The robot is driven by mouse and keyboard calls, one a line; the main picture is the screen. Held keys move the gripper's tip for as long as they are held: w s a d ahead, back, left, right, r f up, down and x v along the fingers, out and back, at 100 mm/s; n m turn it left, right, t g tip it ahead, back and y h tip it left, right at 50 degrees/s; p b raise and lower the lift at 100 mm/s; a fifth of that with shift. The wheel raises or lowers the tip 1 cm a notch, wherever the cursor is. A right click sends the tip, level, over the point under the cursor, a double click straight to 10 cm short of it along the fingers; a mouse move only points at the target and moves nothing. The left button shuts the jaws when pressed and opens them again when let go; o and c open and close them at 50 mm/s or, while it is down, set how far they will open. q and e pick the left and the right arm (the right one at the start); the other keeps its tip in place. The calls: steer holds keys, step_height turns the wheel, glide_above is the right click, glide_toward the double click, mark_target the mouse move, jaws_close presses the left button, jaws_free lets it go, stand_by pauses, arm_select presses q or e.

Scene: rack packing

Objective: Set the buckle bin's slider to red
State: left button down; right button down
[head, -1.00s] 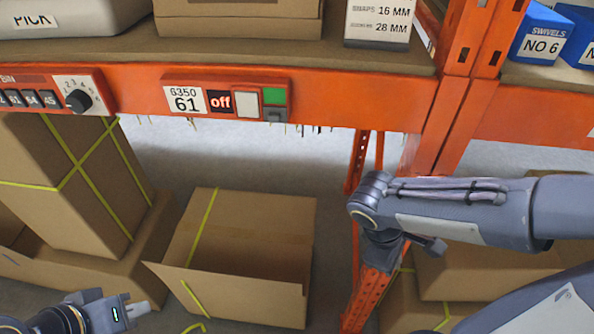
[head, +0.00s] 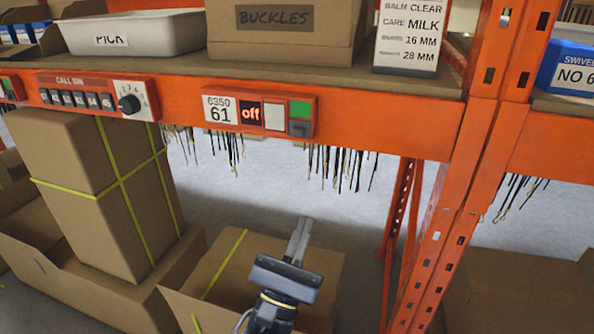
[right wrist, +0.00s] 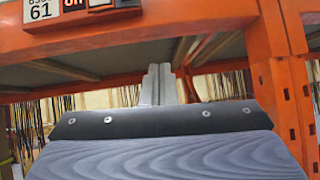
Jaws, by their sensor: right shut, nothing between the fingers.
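The buckle bin (head: 285,50), a cardboard box marked BUCKLES, stands on the shelf. Below it on the orange beam is its panel (head: 259,113), reading 6350 61 and "off", with a pale button (head: 274,117). At the panel's right end is the slider (head: 299,129), a grey knob low in its slot with green showing above it; no red shows there. My right gripper (head: 303,222) is shut and empty, below the panel and apart from it, pointing up. In the right wrist view, its fingers (right wrist: 157,80) are together below and right of the panel (right wrist: 84,10). My left gripper is out of view.
The call bin panel (head: 97,96) with a dial (head: 130,103) is left on the beam. Dark straps (head: 340,166) hang below the beam. An orange upright (head: 450,200) stands at right.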

steer(key=a+n+y, duration=0.1)
steer(key=s+a+n+t+y, duration=0.1)
steer(key=a+t+y, duration=0.1)
steer(key=shift+s+a+r+n, duration=0.15)
steer(key=shift+a+r+n, duration=0.15)
steer(key=shift+n, duration=0.1)
steer(key=p, duration=0.3)
glide_toward(300, 134)
steer(key=w+r, duration=0.1)
steer(key=w+d, duration=0.1)
steer(key=w, duration=0.1)
steer(key=w+r, duration=0.1)
steer(key=w, duration=0.1)
steer(key=shift+w+d+r, duration=0.2)
steer(key=shift+w+r, duration=0.05)
steer(key=shift+r, duration=0.45)
